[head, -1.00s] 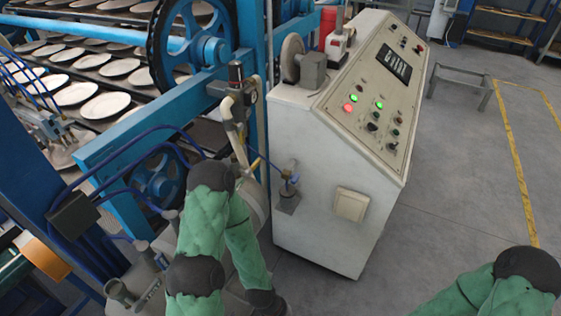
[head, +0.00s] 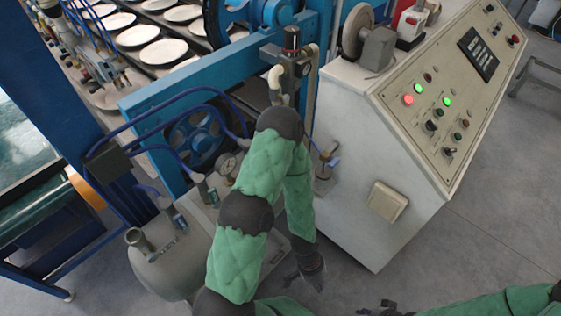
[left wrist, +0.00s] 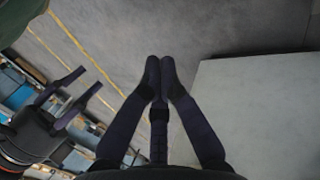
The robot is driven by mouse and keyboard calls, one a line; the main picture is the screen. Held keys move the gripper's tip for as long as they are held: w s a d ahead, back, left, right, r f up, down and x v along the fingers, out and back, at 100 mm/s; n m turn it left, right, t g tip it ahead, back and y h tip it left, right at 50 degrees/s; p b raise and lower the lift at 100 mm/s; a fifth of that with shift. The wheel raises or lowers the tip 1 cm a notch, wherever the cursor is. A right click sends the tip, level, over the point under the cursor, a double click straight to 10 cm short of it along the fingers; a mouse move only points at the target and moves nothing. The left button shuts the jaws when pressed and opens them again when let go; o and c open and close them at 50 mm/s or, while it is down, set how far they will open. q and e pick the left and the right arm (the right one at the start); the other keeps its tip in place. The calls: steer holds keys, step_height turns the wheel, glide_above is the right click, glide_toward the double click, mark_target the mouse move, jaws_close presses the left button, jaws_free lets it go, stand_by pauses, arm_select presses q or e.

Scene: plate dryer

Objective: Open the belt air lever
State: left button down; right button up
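A small valve with a blue handle (head: 331,162) sits on the left side of the control cabinet. Other small fittings with blue hoses (head: 200,182) stand on the grey tank; I cannot tell which one is the belt air lever. My left gripper (head: 310,280) hangs low between tank and cabinet, below and apart from the blue handle. In the left wrist view its fingertips (left wrist: 160,72) meet with nothing between them. My right gripper (head: 377,308) shows only in part at the head view's bottom edge; its fingers (left wrist: 88,82) are spread in the left wrist view.
The white control cabinet (head: 350,215) stands right of my left arm. The grey tank (head: 170,265) with a gauge (head: 229,166) lies to its left. The blue dryer frame (head: 190,85) is behind. Grey floor (head: 480,250) is free at right.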

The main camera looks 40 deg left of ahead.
arm_select(q)
steer(key=w+a+r+m+g+y+p, duration=0.1)
steer(key=a+r+m+g+y+p, duration=0.15)
steer(key=a+r+m+p, duration=0.3)
steer(key=a+r+m+g+y+p, duration=0.1)
steer(key=a+r+m+y+p, duration=0.25)
steer(key=r+m, duration=0.45)
steer(key=w+a+r+m+t+y+p, duration=0.2)
steer(key=w+a+r+y, duration=0.2)
steer(key=w+r, duration=0.3)
steer(key=w+a+r+m+t+y+p, duration=0.3)
steer(key=w+a+r, duration=0.4)
steer(key=r, duration=0.4)
steer(key=shift+w+a+r+y, duration=0.25)
steer(key=shift+r+y, duration=0.15)
steer(key=shift+y, duration=0.5)
steer(key=shift+a+f, duration=0.1)
steer(key=b+x, duration=0.1)
steer(key=x, duration=0.8)
steer(key=shift+a+f, duration=0.25)
steer(key=shift+a, duration=0.05)
